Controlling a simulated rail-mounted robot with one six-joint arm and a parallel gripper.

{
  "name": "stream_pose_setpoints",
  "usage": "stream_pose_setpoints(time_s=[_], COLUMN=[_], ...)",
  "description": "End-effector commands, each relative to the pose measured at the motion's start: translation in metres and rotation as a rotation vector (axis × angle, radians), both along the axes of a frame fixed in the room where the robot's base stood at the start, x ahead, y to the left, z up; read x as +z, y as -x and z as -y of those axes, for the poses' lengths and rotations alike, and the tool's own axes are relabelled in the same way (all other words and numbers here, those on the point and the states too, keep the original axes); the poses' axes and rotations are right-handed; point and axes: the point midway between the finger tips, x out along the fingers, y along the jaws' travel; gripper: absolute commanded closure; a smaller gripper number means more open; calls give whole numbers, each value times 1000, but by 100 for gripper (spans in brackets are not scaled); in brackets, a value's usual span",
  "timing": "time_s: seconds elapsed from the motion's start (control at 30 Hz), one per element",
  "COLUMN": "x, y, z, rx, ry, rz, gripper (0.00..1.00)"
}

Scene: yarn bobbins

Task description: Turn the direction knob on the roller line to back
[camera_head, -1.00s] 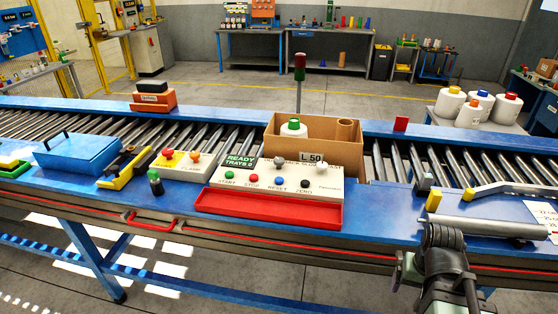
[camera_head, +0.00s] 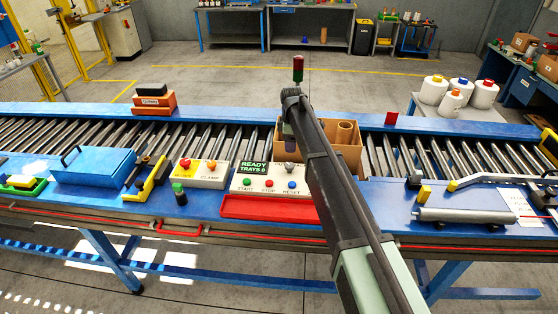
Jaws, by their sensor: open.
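The roller line's control panel (camera_head: 238,188) stands at the front of the line. It has a green START button (camera_head: 247,182), a red STOP button (camera_head: 268,183) and a blue RESET button (camera_head: 292,185). A display reading READY TRAYS 0 (camera_head: 254,168) is at its upper left. The direction knob (camera_head: 289,168) is small and partly covered near the panel's back edge; its setting cannot be read. My gripper (camera_head: 289,147) points down just above and behind it, in front of the box. My arm hides the panel's right side. The gripper is open; its fingers are hard to make out, and contact cannot be told.
A red tray (camera_head: 255,207) lies in front. The clamp panel (camera_head: 202,174) and a blue case (camera_head: 93,165) are to the left.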

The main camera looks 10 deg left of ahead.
Motion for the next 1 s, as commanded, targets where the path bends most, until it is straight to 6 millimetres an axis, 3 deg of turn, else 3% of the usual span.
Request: stream_pose_setpoints(time_s=[0.17, 0.6, 0.93, 1.0], x=[-13, -106, -108, -108], y=[1, 1, 1, 1], z=[-1, 0, 0, 0], rx=[-2, -4, -5, -5], ry=[0, 0, 0, 0], rz=[0, 0, 0, 0], gripper=[33, 33, 33, 42])
